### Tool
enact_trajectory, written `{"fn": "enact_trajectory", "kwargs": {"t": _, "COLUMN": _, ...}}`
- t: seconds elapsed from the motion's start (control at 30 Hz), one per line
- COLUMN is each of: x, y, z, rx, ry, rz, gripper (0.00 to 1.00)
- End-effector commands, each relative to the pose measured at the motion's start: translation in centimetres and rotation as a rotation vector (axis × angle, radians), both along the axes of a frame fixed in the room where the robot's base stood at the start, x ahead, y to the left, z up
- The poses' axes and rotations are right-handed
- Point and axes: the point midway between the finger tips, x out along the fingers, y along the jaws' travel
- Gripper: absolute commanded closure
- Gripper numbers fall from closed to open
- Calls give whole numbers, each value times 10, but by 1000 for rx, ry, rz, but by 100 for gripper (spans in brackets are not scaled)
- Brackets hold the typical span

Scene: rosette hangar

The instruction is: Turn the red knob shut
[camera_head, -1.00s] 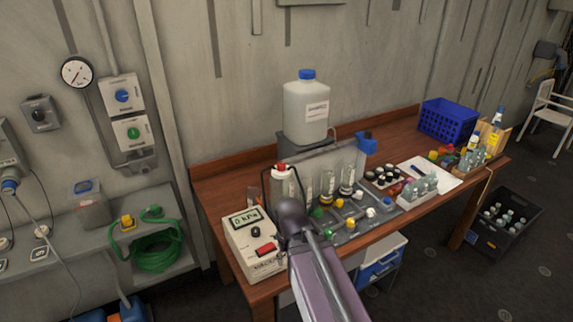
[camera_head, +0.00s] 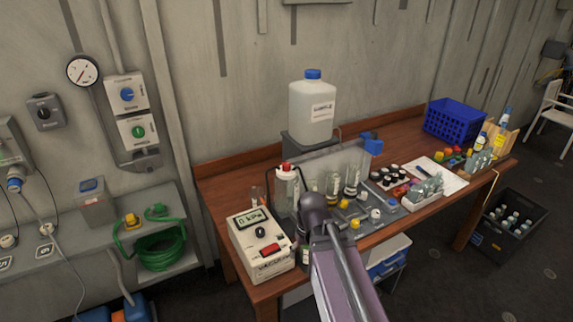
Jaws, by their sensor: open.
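I see no knob that is clearly the red one. A bench rig with a clear panel (camera_head: 340,165) has small coloured knobs, among them a yellow one (camera_head: 355,224) and a blue one (camera_head: 392,202). My arm covers the front left part of this rig. A red cap (camera_head: 286,168) tops a pale bottle (camera_head: 287,185) at the rig's left end. A red switch (camera_head: 271,250) is on the white gauge box (camera_head: 262,246). My purple arm reaches up from the bottom edge to a dark rounded joint before the rig. My gripper does not show.
A wooden bench (camera_head: 222,180) runs along the wall. A white jug (camera_head: 311,112) stands behind the rig. Bottles, a blue basket (camera_head: 457,121) and a rack crowd the right side. A dark crate (camera_head: 508,228) stands on the floor at right.

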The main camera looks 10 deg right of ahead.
Motion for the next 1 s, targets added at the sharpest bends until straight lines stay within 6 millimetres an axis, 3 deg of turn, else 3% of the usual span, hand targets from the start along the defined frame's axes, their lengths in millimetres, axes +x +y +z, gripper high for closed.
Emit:
{"fn": "enact_trajectory", "kwargs": {"t": 0.27, "x": 59, "y": -6, "z": 30, "rx": 245, "ry": -108, "rz": 238, "gripper": 21}}
{"fn": "enact_trajectory", "kwargs": {"t": 0.47, "x": 110, "y": -21, "z": 65, "rx": 431, "ry": -297, "rz": 441, "gripper": 21}}
{"fn": "enact_trajectory", "kwargs": {"t": 0.8, "x": 187, "y": -76, "z": 138, "rx": 603, "ry": -756, "rz": 726, "gripper": 21}}
{"fn": "enact_trajectory", "kwargs": {"t": 1.0, "x": 210, "y": -104, "z": 169, "rx": 609, "ry": -967, "rz": 815, "gripper": 21}}
